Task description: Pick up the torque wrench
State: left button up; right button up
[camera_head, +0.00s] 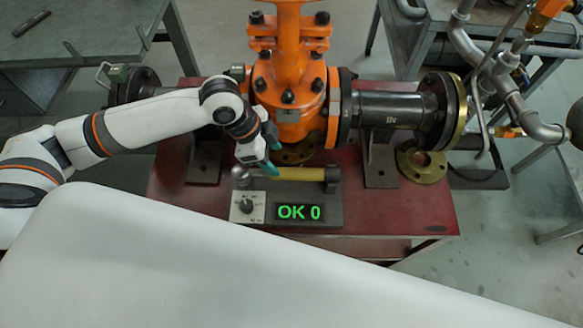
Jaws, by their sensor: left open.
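A bar-shaped tool with a yellow handle (298,174) and a rounded grey head at its left end lies across a dark stand (356,214) on the red table. It looks like the torque wrench. My left gripper (271,149) is open, with teal fingertips, just above and behind the left part of the handle. Its jaws look empty, and I cannot tell whether a fingertip touches the tool. My right gripper is not in view.
A brass flange (423,162) lies at right.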

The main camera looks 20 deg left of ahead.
aim_at(288, 170)
pick_arm(q)
jog(key=x, duration=0.4)
jog(key=shift+w, duration=0.1)
jog(key=shift+d+f, duration=0.25)
jog(key=shift+f, duration=0.25)
jog(key=x, duration=0.4)
jog(key=shift+d+f, duration=0.1)
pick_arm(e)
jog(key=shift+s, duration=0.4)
pick_arm(q)
jog(key=shift+c, duration=0.3)
grip_shut()
jog(key=shift+w, duration=0.1)
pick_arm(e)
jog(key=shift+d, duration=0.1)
